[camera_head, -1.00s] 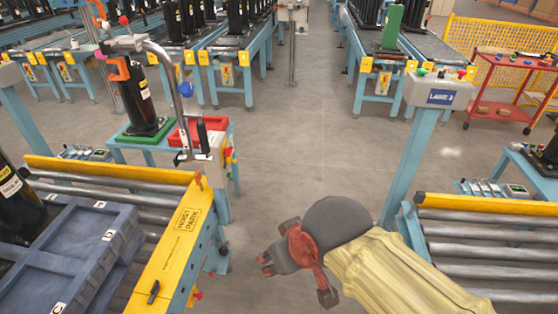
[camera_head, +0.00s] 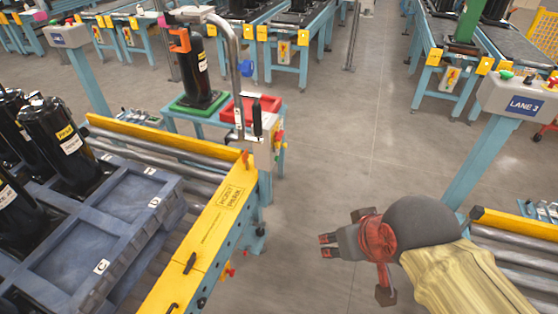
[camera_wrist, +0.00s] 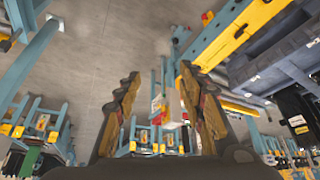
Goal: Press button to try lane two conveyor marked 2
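A grey control box (camera_head: 68,36) stands on a blue post at the upper left in the head view, with small coloured buttons on top. Its label is too small to read. Another grey box on a post (camera_head: 520,98) at the right reads "LANE 3" and has buttons on top. No mark "2" is readable. My gripper (camera_head: 328,245) hangs over bare floor between the two roller conveyors, apart from both boxes. In the wrist view my gripper (camera_wrist: 158,88) has its fingers spread with nothing between them.
A roller conveyor with a yellow rail (camera_head: 215,235) carries a grey pallet (camera_head: 72,248) with black cylinders at the left. A hoist post (camera_head: 236,85) and a table with green and red trays (camera_head: 255,110) stand behind it. The middle floor (camera_head: 335,145) is clear.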

